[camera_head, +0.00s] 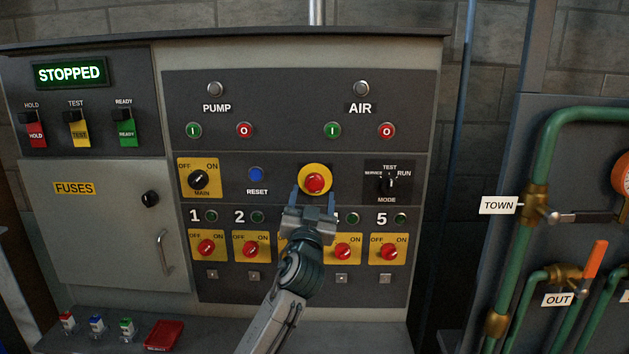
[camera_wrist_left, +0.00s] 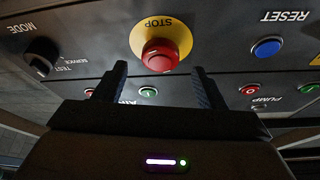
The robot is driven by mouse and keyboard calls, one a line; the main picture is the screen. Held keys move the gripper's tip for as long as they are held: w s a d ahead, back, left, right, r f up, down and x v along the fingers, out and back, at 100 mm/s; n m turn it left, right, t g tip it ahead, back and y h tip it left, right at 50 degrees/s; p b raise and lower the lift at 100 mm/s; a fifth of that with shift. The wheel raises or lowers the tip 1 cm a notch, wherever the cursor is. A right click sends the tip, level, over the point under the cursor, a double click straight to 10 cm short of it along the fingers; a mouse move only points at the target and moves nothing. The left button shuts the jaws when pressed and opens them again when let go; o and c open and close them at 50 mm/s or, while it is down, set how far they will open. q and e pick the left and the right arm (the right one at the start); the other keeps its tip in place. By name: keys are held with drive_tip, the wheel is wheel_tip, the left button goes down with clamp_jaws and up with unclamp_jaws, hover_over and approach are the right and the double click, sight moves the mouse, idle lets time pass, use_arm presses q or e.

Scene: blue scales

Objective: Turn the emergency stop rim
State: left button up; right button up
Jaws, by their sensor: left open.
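The emergency stop (camera_head: 316,182) is a red mushroom button on a round yellow plate, in the middle of the control panel. It also shows in the left wrist view (camera_wrist_left: 160,55), upside down, with the word STOP on its yellow plate. My left gripper (camera_head: 315,200) is just below the button in the head view, its fingers pointing at the panel. Its two fingers are apart, with nothing between them. In the left wrist view the red button lies beyond the fingertips, between their lines and apart from them. My right gripper is in neither view.
A blue reset button (camera_head: 256,174) is left of the stop, and a black mode switch (camera_head: 388,183) is right of it. Numbered red rotary switches (camera_head: 207,247) line up below, partly behind my arm. A display (camera_head: 70,73) reads STOPPED. Green pipes (camera_head: 515,230) stand at the right.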

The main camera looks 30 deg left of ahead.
sight(315, 186)
use_arm(q)
drive_tip(key=shift+p+x, duration=0.6)
drive_tip(key=shift+x, duration=1.5)
